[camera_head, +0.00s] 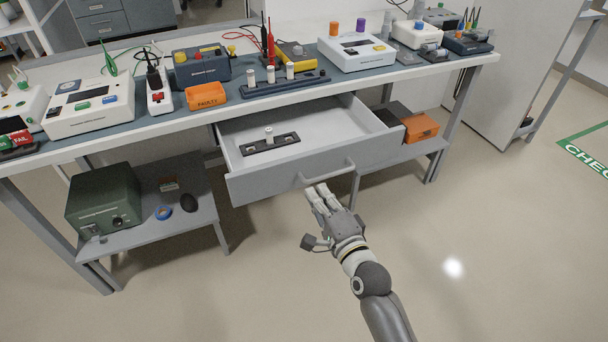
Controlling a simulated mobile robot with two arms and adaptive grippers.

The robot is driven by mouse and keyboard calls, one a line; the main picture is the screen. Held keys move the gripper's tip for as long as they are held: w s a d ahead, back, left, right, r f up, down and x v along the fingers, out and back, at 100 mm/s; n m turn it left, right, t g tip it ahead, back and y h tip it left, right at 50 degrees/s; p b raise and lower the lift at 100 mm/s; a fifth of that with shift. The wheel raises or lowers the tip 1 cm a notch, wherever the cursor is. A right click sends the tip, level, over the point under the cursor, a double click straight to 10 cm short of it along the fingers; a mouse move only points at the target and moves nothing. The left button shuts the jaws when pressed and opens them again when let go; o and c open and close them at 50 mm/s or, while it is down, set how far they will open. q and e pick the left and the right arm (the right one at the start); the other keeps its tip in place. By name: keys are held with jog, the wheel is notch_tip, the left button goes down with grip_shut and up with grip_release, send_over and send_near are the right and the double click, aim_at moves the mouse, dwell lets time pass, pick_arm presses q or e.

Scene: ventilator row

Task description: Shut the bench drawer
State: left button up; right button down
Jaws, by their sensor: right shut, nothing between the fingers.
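The grey bench drawer (289,171) stands pulled out under the bench top, with its inside open to view. A bar handle (330,174) is on its front panel. A dark strip with a small pale cylinder (270,144) lies in the drawer. My right gripper (318,190) is just in front of the drawer front, close to the handle, with its fingers together and empty. I cannot tell whether the fingertips touch the panel or handle. My left gripper is not in view.
A green box (104,201) stands on the lower left shelf. An orange box (419,128) sits on the right lower shelf, beside the drawer. The floor in front is clear.

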aim_at(300, 166)
jog(key=b+x, duration=0.1)
jog(key=x, duration=0.5)
jog(key=shift+w+a+f, duration=0.1)
jog(key=shift+w, duration=0.3)
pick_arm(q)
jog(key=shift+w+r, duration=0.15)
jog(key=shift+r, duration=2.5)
pick_arm(e)
jog(key=shift+w+a, duration=0.2)
jog(key=shift+w, duration=0.45)
